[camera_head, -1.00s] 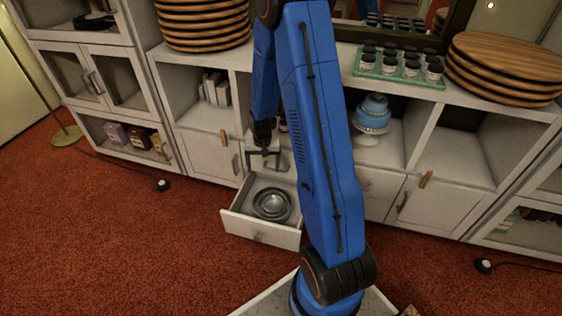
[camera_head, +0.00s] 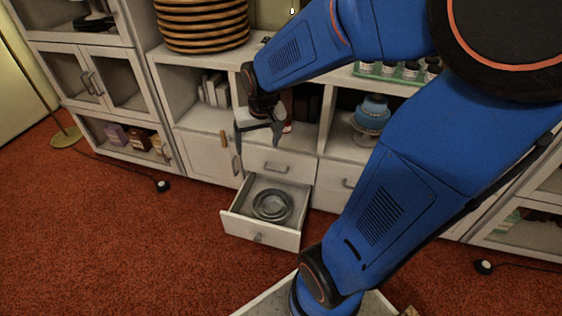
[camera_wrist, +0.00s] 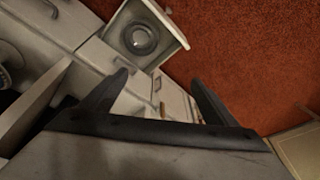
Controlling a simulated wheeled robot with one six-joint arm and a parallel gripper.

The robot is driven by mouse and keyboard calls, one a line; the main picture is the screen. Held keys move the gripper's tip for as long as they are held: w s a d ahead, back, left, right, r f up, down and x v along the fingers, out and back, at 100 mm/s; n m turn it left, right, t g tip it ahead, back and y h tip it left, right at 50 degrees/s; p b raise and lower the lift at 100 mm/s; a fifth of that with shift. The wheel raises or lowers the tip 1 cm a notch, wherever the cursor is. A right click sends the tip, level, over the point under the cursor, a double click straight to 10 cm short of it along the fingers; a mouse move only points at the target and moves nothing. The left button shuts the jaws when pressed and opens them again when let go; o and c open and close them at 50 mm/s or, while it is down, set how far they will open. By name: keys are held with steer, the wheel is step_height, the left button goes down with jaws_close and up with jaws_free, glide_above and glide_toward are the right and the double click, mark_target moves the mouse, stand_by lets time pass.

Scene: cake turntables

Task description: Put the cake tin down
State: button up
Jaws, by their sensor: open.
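The round silver cake tin (camera_head: 272,205) lies in an open white drawer (camera_head: 262,237) low in the cabinet. The tin also shows in the wrist view (camera_wrist: 140,38), inside the drawer, near the top. My gripper (camera_head: 258,146) is in front of the cabinet, above and behind the drawer as the head camera sees it. Its two fingers (camera_wrist: 160,85) are spread apart in the wrist view with nothing between them. The gripper is apart from the tin.
A blue cake on a stand (camera_head: 371,115) sits in an open shelf bay to the right. Stacked wooden boards (camera_head: 203,25) and a green tray of jars (camera_head: 398,76) are on the cabinet top. The red carpet (camera_head: 120,230) in front is clear.

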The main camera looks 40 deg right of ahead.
steer(key=s+a+r+n+t, duration=0.1)
steer(key=s+r, duration=0.3)
steer(key=s, duration=0.5)
steer(key=s+a+r+n, duration=0.2)
steer(key=s+a+r, duration=0.1)
steer(key=s, duration=0.6)
steer(key=shift+r+t, duration=0.4)
steer(key=shift+r, duration=0.45)
